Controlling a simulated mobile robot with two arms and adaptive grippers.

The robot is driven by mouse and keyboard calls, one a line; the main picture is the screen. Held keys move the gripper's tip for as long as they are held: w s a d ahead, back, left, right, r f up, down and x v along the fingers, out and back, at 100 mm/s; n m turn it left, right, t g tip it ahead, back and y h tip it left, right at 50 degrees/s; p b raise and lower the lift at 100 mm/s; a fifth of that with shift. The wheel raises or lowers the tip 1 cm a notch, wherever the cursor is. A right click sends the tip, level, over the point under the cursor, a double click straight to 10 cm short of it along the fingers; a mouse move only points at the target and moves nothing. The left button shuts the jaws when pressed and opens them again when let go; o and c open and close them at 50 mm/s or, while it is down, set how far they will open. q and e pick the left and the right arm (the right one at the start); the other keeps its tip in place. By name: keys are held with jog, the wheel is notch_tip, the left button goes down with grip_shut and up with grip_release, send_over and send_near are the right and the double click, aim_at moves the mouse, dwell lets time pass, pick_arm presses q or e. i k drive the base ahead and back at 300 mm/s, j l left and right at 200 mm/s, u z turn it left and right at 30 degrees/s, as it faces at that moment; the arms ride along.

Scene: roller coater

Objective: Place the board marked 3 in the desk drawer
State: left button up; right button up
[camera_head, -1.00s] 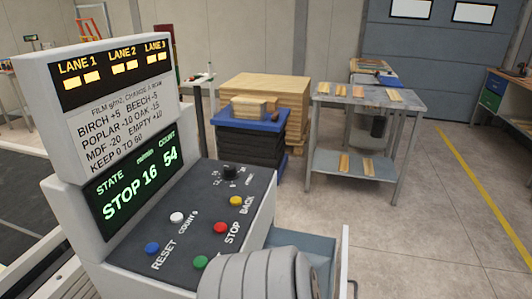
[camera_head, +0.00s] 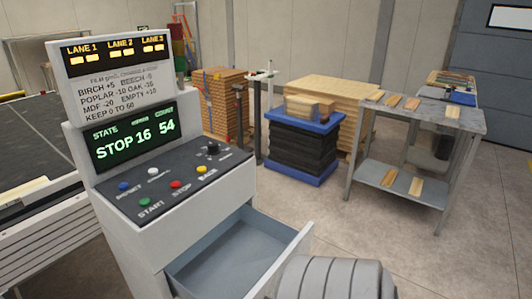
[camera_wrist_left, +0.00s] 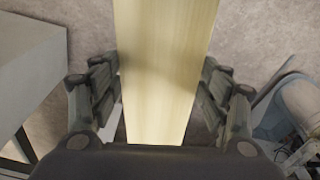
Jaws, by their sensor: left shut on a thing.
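In the left wrist view my left gripper (camera_wrist_left: 160,100) is shut on a pale wooden board (camera_wrist_left: 165,50), which runs out between the fingers toward the top of the picture. No number shows on the face in view. In the head view the desk drawer (camera_head: 235,252) is pulled open below the control console and looks empty. A rounded grey part of my arm stands at the bottom, to the right of the drawer. Neither gripper nor the held board shows in the head view. My right gripper is in no view.
The control console (camera_head: 165,190) with buttons stands left of the drawer. A grey table (camera_head: 440,117) with several boards on top and on its lower shelf is at the right. Stacked panels on a blue pallet (camera_head: 305,172) stand behind. The floor (camera_head: 400,250) between is clear.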

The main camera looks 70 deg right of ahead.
aim_at(235, 278)
jog(key=k+l, duration=0.15)
jog(key=l, duration=0.2)
jog(key=k+l, duration=0.15)
jog(key=l, duration=0.25)
jog(key=k+l, duration=0.15)
jog(key=l, duration=0.2)
jog(key=k+l+u, duration=0.1)
jog(key=l, duration=0.3)
jog(key=k+l, duration=0.2)
jog(key=l, duration=0.15)
jog(key=k+l, duration=0.1)
jog(key=l, duration=0.35)
jog(key=k+l, duration=0.1)
jog(key=l, duration=0.35)
jog(key=k+l, duration=0.1)
jog(key=l, duration=0.3)
jog(key=k+l+u, duration=0.1)
jog(key=l, duration=0.35)
